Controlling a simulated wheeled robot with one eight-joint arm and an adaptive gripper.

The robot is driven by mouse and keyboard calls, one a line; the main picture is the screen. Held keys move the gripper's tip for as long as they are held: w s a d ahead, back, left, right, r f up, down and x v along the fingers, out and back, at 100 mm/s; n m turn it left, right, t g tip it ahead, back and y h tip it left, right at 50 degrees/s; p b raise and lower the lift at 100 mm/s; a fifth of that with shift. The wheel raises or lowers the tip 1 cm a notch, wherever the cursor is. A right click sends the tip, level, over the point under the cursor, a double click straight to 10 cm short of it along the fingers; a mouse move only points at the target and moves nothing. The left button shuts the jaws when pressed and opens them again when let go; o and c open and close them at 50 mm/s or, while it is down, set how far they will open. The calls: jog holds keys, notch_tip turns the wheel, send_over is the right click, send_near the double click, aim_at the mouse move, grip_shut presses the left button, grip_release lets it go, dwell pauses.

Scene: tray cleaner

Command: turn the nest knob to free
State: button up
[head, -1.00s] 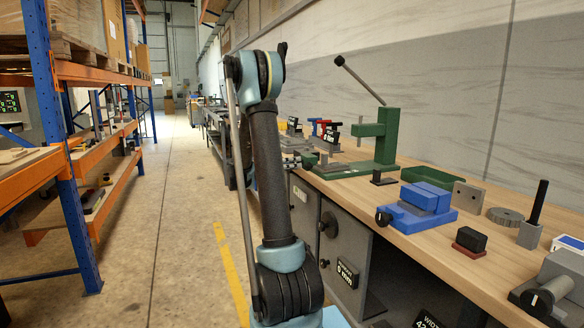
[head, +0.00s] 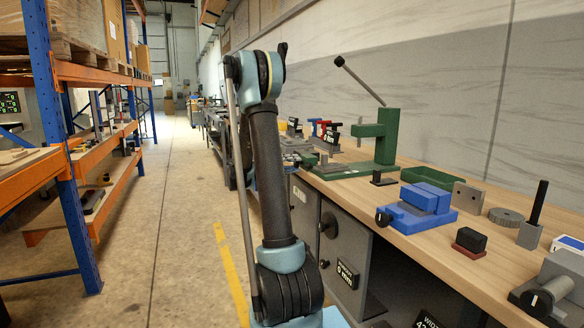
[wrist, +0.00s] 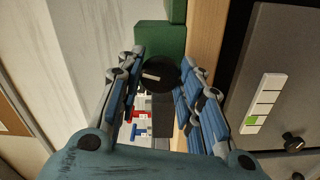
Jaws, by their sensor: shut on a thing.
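A dark round knob (wrist: 158,88) with a pale pointer mark shows between the fingertips in the wrist view. The mark lies nearly level in that picture, slightly tilted. My gripper (wrist: 159,80) is shut on this knob, with one finger on each side. A green body (wrist: 160,38) stands just beyond the knob. In the head view the green press (head: 387,138) stands on the bench with its lever slanting up to the left. I cannot make out the knob there, and my arm hides part of that area. No lettering by the knob is readable.
The wooden bench (head: 470,262) holds a blue vise (head: 418,208), a green tray (head: 443,179) and several small parts. Grey cabinets stand below, one with a status strip (wrist: 262,103) showing a green square. An orange and blue rack (head: 62,160) lines the left side; the aisle floor is clear.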

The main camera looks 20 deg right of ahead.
jog(key=shift+f+n, duration=0.1)
jog(key=shift+n, duration=2.1)
jog(key=o, duration=1.1)
jog(key=shift+a, duration=0.1)
jog(key=a, duration=1.1)
jog(key=shift+s+a, duration=0.15)
jog(key=shift+a, duration=0.25)
